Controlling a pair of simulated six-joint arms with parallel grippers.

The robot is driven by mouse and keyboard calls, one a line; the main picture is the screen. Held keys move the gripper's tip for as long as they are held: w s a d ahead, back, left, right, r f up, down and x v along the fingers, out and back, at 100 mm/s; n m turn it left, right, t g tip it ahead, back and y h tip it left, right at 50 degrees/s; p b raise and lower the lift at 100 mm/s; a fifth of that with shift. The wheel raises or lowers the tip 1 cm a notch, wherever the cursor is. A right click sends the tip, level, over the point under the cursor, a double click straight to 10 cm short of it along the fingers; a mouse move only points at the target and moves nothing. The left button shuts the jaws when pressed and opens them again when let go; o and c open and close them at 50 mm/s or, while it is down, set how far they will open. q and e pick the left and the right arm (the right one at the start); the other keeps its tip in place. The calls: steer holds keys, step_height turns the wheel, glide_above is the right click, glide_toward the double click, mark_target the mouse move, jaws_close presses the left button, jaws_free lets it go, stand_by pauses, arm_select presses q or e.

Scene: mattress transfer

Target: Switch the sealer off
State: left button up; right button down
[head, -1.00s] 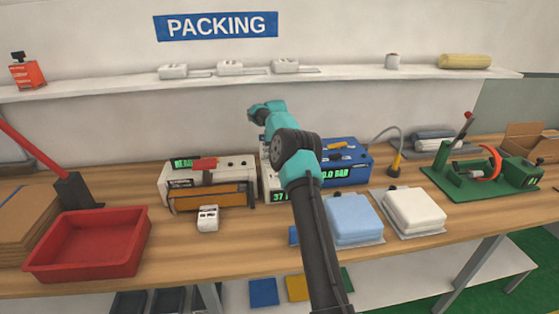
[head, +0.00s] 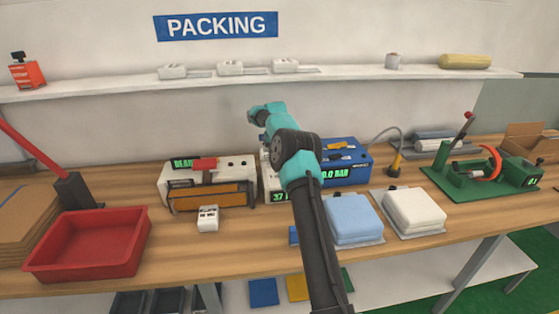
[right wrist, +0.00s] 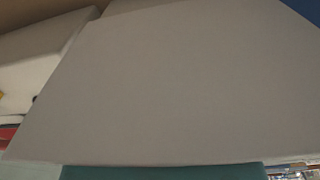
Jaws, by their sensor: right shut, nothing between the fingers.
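The sealer (head: 240,172) is the white box with a red handle, a brown front bar and a lit green display, left of centre on the bench. The display's text is partly hidden by the handle. Its switch cannot be made out. My right arm rises from the bottom centre, and its teal wrist end with the right gripper (head: 254,117) is right of the sealer and above bench height. The fingers are too hidden to make out. The right wrist view is filled by a blank grey surface (right wrist: 170,80) close up. My left gripper is not in view.
A small white device (head: 208,219) lies before the sealer. Right of it are a blue machine (head: 345,168), partly behind my arm, and blue (head: 354,216) and white (head: 414,209) folded pads. A red tray (head: 88,243) and a green fixture (head: 480,180) stand on either side.

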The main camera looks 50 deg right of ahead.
steer(key=shift+f, duration=1)
stand_by(0.7)
steer(key=shift+r, duration=3.5)
steer(key=shift+f, duration=0.1)
steer(key=shift+f, duration=3)
steer(key=shift+a+r, duration=0.1)
